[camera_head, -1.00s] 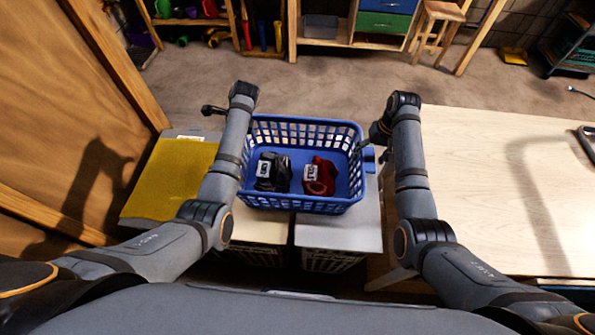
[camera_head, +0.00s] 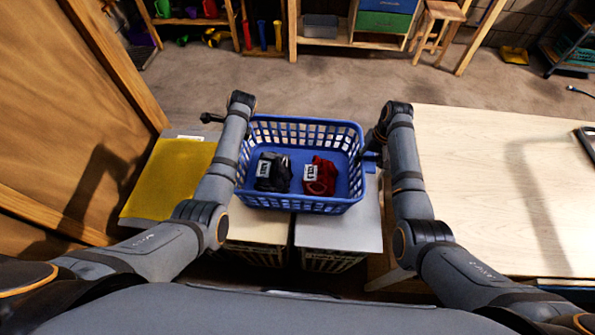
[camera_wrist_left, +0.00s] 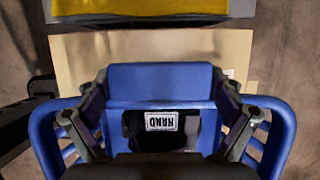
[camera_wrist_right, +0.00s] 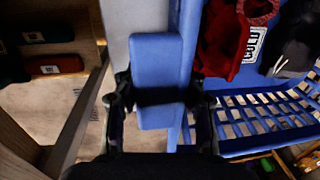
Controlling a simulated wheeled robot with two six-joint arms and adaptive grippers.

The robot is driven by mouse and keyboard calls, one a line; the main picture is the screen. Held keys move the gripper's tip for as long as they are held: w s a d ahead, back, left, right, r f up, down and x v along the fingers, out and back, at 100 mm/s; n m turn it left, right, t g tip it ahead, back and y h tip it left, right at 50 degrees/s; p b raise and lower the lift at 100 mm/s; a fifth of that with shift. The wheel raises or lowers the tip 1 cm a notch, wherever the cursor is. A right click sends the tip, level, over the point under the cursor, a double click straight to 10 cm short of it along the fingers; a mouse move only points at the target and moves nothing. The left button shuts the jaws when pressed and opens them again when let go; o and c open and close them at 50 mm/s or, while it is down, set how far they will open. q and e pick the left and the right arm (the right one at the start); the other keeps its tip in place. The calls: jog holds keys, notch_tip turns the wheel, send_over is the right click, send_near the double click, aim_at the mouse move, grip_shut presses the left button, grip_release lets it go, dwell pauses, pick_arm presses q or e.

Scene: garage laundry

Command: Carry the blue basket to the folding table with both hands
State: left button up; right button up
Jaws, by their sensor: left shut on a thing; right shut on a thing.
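The blue basket (camera_head: 300,204) is upright in the middle of the head view, over light-topped units. It holds a dark bundle (camera_head: 272,172) labelled HAND and a red bundle (camera_head: 320,177) labelled COLD. My right gripper (camera_head: 371,153) is shut on the basket's right handle; the right wrist view shows the fingers (camera_wrist_right: 158,92) on both sides of the blue grip. My left gripper is mostly hidden behind its arm in the head view. In the left wrist view its fingers (camera_wrist_left: 162,92) are shut on the left handle. The pale wooden folding table (camera_head: 500,190) is at the right.
A yellow cloth or pad (camera_head: 168,180) lies left of the basket on a grey surface. A wooden panel (camera_head: 70,110) stands at the far left. A dark curved object (camera_head: 587,143) is at the table's right edge. Most of the tabletop is bare, and the floor behind is open.

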pick_arm(q)
jog(key=shift+c, duration=0.6)
pick_arm(e)
grip_shut()
jog(key=shift+d, duration=0.1)
jog(key=shift+d, duration=0.1)
pick_arm(q)
jog(key=shift+r, duration=0.2)
pick_arm(e)
jog(key=shift+r, duration=0.1)
pick_arm(q)
jog(key=shift+a+r+p, duration=0.1)
jog(key=shift+r+p, duration=0.1)
jog(key=shift+p, duration=0.2)
pick_arm(e)
jog(key=shift+r, duration=0.25)
pick_arm(q)
notch_tip(320, 180, up, 5)
jog(key=p, duration=0.4)
jog(key=shift+a+f, duration=0.1)
jog(key=shift+f, duration=0.1)
pick_arm(e)
notch_tip(320, 180, up, 4)
jog(key=shift+d+r, duration=0.1)
jog(key=shift+r, duration=0.1)
pick_arm(q)
jog(key=shift+w+f, duration=0.1)
pick_arm(e)
jog(key=shift+f, duration=0.15)
